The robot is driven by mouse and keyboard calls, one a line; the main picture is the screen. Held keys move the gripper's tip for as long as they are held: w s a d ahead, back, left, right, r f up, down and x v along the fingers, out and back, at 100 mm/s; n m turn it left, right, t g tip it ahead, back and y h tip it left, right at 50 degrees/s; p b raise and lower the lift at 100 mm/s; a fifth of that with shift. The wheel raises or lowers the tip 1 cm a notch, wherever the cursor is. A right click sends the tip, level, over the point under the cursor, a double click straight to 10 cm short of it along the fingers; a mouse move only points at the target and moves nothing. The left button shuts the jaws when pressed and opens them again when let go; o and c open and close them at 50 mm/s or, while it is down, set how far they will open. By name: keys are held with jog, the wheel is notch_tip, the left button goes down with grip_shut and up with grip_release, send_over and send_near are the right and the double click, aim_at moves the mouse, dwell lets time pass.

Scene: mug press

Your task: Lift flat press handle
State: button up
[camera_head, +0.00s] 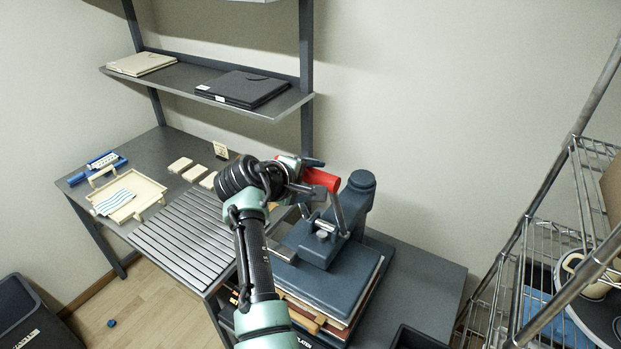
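The flat press (330,277) is a dark blue-grey machine on the grey table, right of the picture's middle. Its handle is a metal lever (339,214) that rises to a red grip (323,180). My gripper (311,176) is at the left end of the red grip, with its fingers close to or overlapping it in the picture. I cannot tell whether they touch it or are shut on it. My arm and wrist come from the lower middle and hide part of the press's left side.
A slatted grey panel (180,240) lies left of my arm. A cream tray (150,190) with a striped cloth stands farther left. A wire rack (545,250) stands on the right. Shelves with folders (240,89) are behind. The table right of the press (430,275) has bare room.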

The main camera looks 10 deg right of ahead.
jog(key=shift+s+a+r, duration=0.1)
jog(key=shift+s+a+r, duration=0.25)
jog(key=shift+a, duration=0.1)
jog(key=b+v, duration=0.3)
jog(key=v, duration=0.8)
jog(key=shift+s+r+b, duration=0.2)
jog(key=shift+r+b, duration=0.1)
jog(key=shift+b, duration=0.1)
jog(key=shift+a, duration=0.1)
